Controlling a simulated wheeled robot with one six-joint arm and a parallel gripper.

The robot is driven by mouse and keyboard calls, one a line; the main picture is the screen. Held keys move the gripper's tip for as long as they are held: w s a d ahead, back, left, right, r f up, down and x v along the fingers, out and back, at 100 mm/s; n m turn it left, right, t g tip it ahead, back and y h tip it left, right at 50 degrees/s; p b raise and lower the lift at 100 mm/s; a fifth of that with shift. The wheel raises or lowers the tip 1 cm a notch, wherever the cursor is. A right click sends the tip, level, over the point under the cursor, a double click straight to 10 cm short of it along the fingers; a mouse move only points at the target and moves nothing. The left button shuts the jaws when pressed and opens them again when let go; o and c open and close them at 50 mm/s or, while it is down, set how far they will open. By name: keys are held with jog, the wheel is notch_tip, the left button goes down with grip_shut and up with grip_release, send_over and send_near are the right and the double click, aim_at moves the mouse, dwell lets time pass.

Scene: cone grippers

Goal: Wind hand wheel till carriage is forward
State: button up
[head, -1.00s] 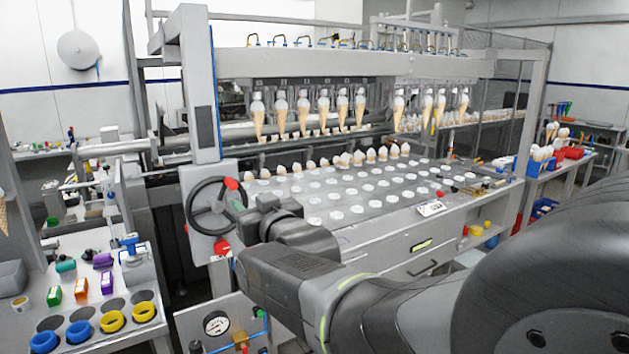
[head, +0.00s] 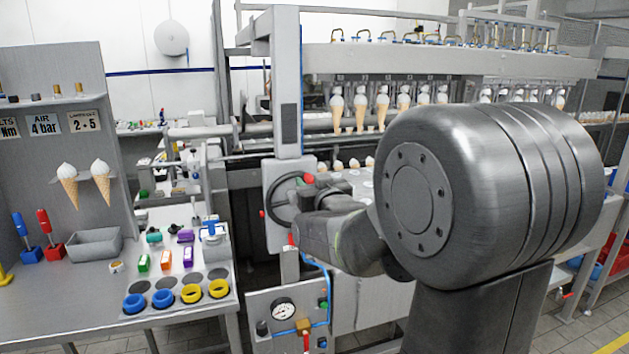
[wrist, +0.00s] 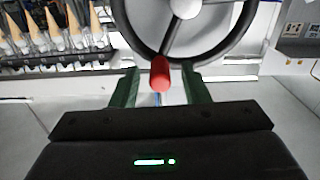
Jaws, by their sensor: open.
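The hand wheel (head: 278,207) is a dark three-spoke ring on the machine's grey front post. Its red knob (head: 309,178) is at the upper right of the rim. In the wrist view the wheel (wrist: 240,32) fills the top, with the red knob (wrist: 160,75) between my gripper's green fingers. My gripper (wrist: 158,84) is open, a finger on each side of the knob with gaps showing. In the head view my arm hides much of the gripper. The carriage (head: 395,80) appears to be the overhead beam with a row of hanging cones; its forward position cannot be judged.
A side bench (head: 60,285) on the left holds a grey bin (head: 95,244), coloured rings and small boxes. A pressure gauge (head: 283,309) sits on a panel below the wheel.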

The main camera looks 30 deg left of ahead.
grip_shut()
jog(key=shift+w+f+m+b, duration=0.1)
jog(key=shift+f+m+b, duration=0.1)
jog(key=shift+m+b, duration=0.3)
